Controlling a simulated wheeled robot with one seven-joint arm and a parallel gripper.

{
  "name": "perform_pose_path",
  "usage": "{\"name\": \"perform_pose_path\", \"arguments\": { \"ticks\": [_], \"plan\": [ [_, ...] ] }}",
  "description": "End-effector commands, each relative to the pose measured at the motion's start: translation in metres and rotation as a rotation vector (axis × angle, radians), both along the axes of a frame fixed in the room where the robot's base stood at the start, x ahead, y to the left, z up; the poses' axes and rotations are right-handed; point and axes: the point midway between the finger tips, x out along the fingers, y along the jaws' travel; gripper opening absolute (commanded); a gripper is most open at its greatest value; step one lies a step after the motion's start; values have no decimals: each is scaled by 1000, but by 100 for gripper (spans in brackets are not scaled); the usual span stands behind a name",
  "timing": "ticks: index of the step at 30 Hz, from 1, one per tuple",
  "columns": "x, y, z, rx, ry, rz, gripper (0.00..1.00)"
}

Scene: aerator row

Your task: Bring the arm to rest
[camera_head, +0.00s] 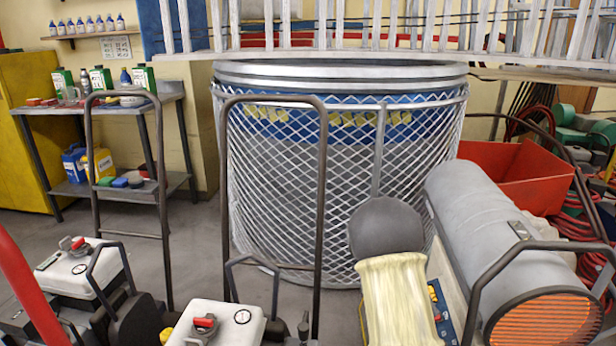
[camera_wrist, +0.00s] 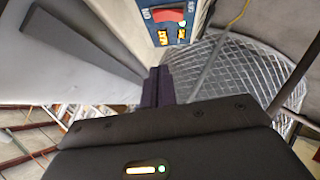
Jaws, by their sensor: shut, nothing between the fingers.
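My gripper (camera_wrist: 158,86) shows in the wrist view with its dark fingers together and nothing between them. The fingertips point toward a blue control panel (camera_wrist: 182,34) with a red rocker switch (camera_wrist: 168,14). The gap between fingertips and panel is hard to judge. I cannot make out my gripper in the head view. There, the blue panel (camera_head: 443,312) sits on a machine with a large grey cylinder (camera_head: 485,225), at the lower right.
A round wire-mesh cage (camera_head: 290,190) stands in the middle. Wheeled machines with tube handles, one with a white tank (camera_head: 215,322), crowd the front. A red bin (camera_head: 515,172) is at the right. A shelf table (camera_head: 110,105) stands at the left; some floor (camera_head: 195,235) is free.

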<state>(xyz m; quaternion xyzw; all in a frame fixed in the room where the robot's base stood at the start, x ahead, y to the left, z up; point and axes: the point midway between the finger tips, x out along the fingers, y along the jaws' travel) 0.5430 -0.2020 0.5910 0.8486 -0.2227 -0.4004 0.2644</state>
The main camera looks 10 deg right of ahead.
Motion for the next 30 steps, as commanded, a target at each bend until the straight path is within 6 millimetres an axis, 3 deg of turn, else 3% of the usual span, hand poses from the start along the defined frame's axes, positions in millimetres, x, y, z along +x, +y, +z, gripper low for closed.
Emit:
{"name": "perform_pose_path", "arguments": {
  "ticks": [8,15,21,30],
  "plan": [
    [-28,79,22,360,54,32,0],
    [-86,153,52,614,193,59,0],
    [-138,185,72,698,314,53,0],
    [-198,202,96,711,443,20,0]
  ]
}}
